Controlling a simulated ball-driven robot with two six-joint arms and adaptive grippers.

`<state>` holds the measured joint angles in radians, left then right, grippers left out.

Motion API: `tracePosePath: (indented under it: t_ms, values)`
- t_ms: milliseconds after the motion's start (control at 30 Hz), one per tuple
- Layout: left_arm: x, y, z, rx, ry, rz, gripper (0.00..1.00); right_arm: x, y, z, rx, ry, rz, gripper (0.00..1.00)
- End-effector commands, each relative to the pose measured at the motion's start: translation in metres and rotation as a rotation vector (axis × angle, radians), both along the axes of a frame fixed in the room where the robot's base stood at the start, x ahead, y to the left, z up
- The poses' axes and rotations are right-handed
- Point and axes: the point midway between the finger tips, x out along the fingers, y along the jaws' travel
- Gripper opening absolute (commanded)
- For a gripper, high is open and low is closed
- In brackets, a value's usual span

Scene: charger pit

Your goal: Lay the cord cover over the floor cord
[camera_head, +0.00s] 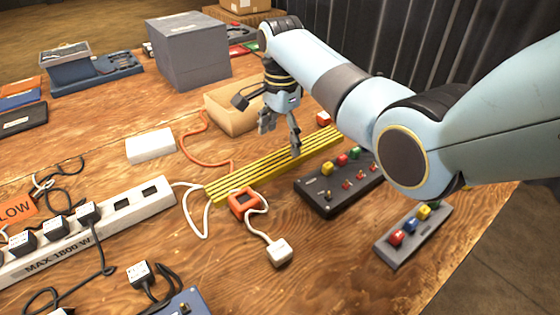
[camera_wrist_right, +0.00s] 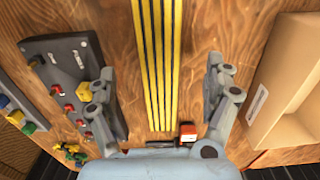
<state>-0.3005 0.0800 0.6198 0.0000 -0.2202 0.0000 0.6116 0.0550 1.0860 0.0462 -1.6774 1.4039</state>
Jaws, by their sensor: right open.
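The cord cover (camera_head: 225,187) is a long yellow strip with dark lengthwise stripes, lying diagonally on the wooden table. In the right wrist view the cover (camera_wrist_right: 153,55) runs between my fingers. My right gripper (camera_head: 281,138) is open above the cover's middle, fingers on either side; it also shows in the wrist view (camera_wrist_right: 160,72). I cannot tell whether it touches the cover. A white cord (camera_head: 187,207) loops by the cover's left end, and an orange cord (camera_head: 190,152) reaches its far side. Whether a cord runs underneath is hidden. My left gripper is out of view.
A black fuse panel (camera_head: 312,197) and an open cardboard box (camera_head: 232,112) flank the cover. An orange device (camera_head: 243,204), white plug (camera_head: 279,252), power strip (camera_head: 130,207) and grey button box (camera_head: 408,240) are nearby. Bare wood lies at the front middle.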

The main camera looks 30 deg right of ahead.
Motion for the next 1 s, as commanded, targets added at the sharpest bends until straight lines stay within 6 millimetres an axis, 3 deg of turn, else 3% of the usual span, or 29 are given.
tracePosePath:
  t_ms: [400,700,1000]
  values:
    - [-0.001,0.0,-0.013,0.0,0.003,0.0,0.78,-0.002,0.0,-0.053,0.0,0.001,0.0,0.85]
    - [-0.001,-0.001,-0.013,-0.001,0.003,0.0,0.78,-0.002,0.0,-0.056,0.0,0.0,0.0,0.83]
    - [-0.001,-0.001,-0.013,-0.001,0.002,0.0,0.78,-0.002,0.0,-0.056,0.0,0.0,0.0,0.44]
